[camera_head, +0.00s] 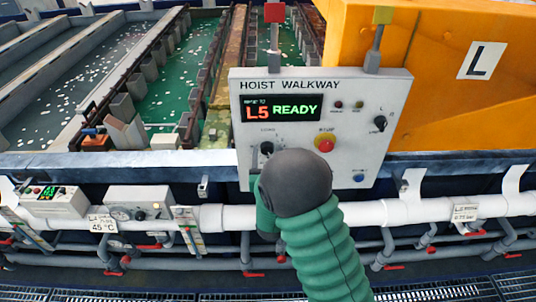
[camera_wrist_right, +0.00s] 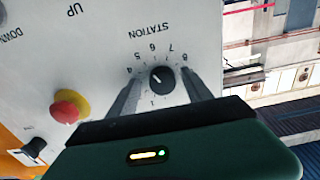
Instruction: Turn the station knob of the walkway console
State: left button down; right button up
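The walkway console (camera_head: 350,105) is a white panel headed HOIST WALKWAY, its display reading L5 READY. The black station knob (camera_head: 266,148) is at its left; it also shows in the right wrist view (camera_wrist_right: 162,80), with a ring of numbers and its white mark toward 5. My right gripper (camera_wrist_right: 160,82) is open, one finger on each side of the knob; gaps show between fingers and knob. In the head view my right wrist hides the panel's lower left and most of the gripper. My left gripper is not in view.
A red stop button (camera_head: 326,146) on yellow sits right of the knob, with a blue button (camera_head: 360,178) and a selector (camera_head: 380,123) further right. A white pipe (camera_head: 400,211) runs below the panel. An orange housing (camera_head: 430,70) stands behind right, tanks behind left.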

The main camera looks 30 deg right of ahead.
jog(key=shift+w+a, duration=0.1)
jog(key=shift+a, duration=0.1)
jog(key=c, duration=0.7)
grip_shut()
jog(key=shift+n, duration=0.5)
jog(key=shift+n+b, duration=0.3)
jog(key=shift+n, duration=2.2)
